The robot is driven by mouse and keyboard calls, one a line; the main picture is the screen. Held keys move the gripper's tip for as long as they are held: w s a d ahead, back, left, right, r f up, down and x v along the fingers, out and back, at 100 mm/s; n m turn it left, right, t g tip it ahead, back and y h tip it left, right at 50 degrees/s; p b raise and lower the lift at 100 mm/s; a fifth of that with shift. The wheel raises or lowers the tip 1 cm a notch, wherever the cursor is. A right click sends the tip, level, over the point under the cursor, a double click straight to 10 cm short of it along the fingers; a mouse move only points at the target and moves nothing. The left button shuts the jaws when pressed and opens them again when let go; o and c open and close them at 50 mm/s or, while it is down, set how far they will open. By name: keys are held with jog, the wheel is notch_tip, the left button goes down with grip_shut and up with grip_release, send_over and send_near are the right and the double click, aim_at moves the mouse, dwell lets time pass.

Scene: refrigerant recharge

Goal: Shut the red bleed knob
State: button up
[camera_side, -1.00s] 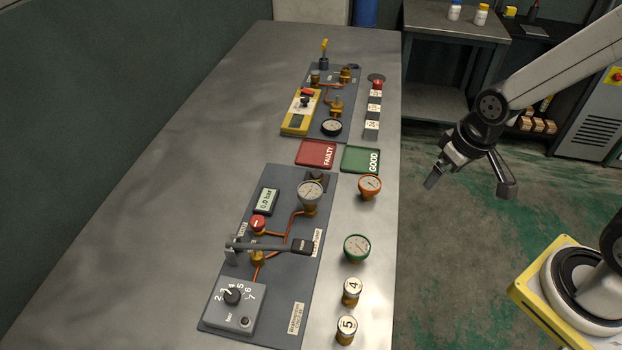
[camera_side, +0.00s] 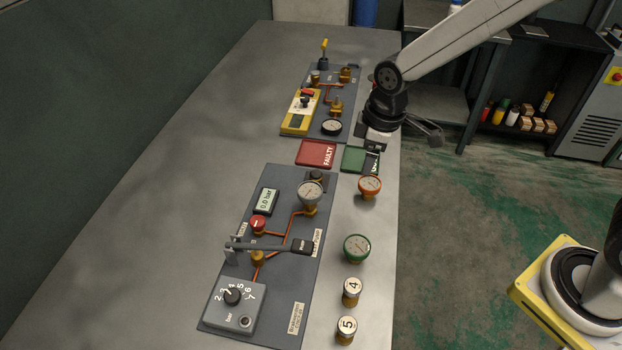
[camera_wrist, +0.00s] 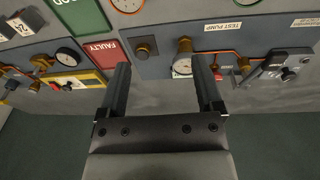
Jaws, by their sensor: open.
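The red bleed knob (camera_side: 258,222) sits on the near grey test pump panel (camera_side: 290,275), between the digital display (camera_side: 267,201) and the dark lever (camera_side: 270,246). In the side view it looks round and upright; I cannot tell how far it is turned. In the wrist view a bit of red (camera_wrist: 217,72) shows beside the right finger, probably the knob, mostly hidden. My gripper (camera_side: 405,148) is open and empty, by the table's right edge near the green tray, well apart from the knob. Its two fingers also show in the wrist view (camera_wrist: 163,65).
A red FAULTY tray (camera_side: 316,153) and green tray (camera_side: 354,159) lie between the two panels. The grey gauge (camera_side: 310,193) stands up beside the knob. Orange (camera_side: 369,187) and green gauges (camera_side: 357,248) and two numbered cylinders line the right edge. The table's left side is clear.

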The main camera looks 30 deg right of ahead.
aim_at(257, 220)
jog(key=w+a+n, duration=0.2)
jog(key=a, duration=0.1)
jog(key=w+a+f+n, duration=0.1)
jog(key=w+a+n, duration=0.1)
jog(key=a+n, duration=0.1)
jog(key=w+a+f+n, duration=0.1)
jog(key=w+a+n, duration=0.1)
jog(key=a, duration=0.3)
jog(key=shift+a+n+g, duration=0.15)
jog(key=shift+n+g, duration=0.15)
jog(key=shift+g, duration=0.1)
jog(key=a+f+n, duration=0.1)
jog(key=a+n, duration=0.1)
jog(key=a, duration=0.1)
jog(key=w+a+f+n, duration=0.1)
jog(key=a+n, duration=0.1)
jog(key=a, duration=0.2)
jog(key=a+f+n, duration=0.1)
jog(key=a+n, duration=0.1)
jog(key=a, duration=0.1)
jog(key=shift+w+a+n+g, duration=0.25)
jog(key=shift+n+g, duration=0.05)
jog(key=shift+g, duration=0.1)
jog(key=shift+f, duration=3.85)
grip_shut()
